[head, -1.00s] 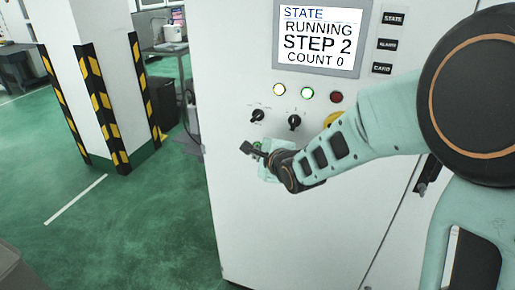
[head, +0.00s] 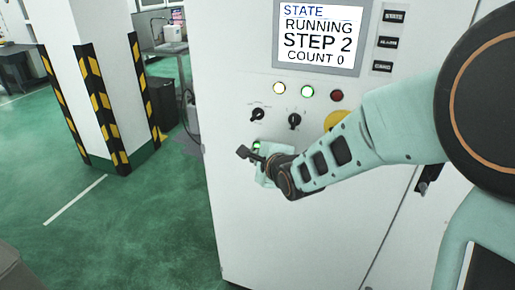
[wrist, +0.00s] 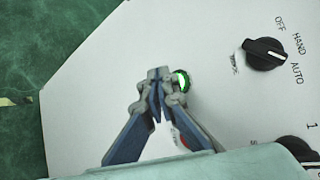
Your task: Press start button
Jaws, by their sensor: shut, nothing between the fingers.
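The control cabinet's green-lit button (wrist: 182,80) is just right of my fingertips in the wrist view. In the head view this green button (head: 257,145) shows partly behind my gripper. My gripper (wrist: 159,76) is shut and empty, its tips close beside the button and covering its left edge. Whether they touch it or the panel I cannot tell. In the head view my gripper (head: 245,153) is at the cabinet's left side, below the knobs. The screen (head: 318,40) reads STATE, RUNNING, STEP 2, COUNT 0.
A rotary knob (wrist: 265,54) marked OFF, HAND, AUTO sits right of the button. A red part (wrist: 183,141) shows behind my fingers. Above the knobs, yellow, green (head: 307,91) and red lamps line the cabinet (head: 235,230). A striped pillar (head: 100,100) stands left; green floor lies between.

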